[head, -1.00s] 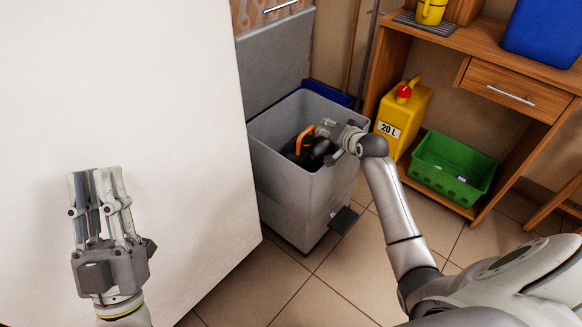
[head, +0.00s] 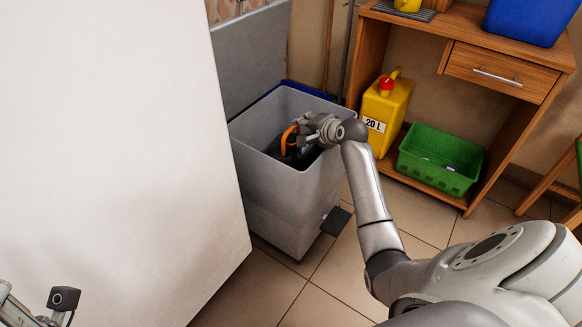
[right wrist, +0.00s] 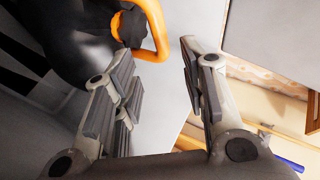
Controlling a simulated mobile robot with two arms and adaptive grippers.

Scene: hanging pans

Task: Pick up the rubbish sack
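The rubbish sack (head: 285,152) is black with an orange loop. It sits inside the open grey bin (head: 292,196), and much of it is hidden by the bin wall and my gripper. In the right wrist view the black sack (right wrist: 75,38) fills the upper left, with its orange loop (right wrist: 158,28) just ahead of the fingertips. My right gripper (head: 302,139) is over the bin opening, beside the loop. In the wrist view my right gripper (right wrist: 157,75) is open, with a clear gap between its fingers. Only part of my left arm shows at the lower left; its fingers are out of view.
A large white surface (head: 110,150) stands left of the bin. The bin's raised lid (head: 250,50) is behind it. To the right are a yellow can (head: 385,112), a green crate (head: 440,162) and a wooden desk (head: 455,35). Tiled floor (head: 330,275) is bare in front.

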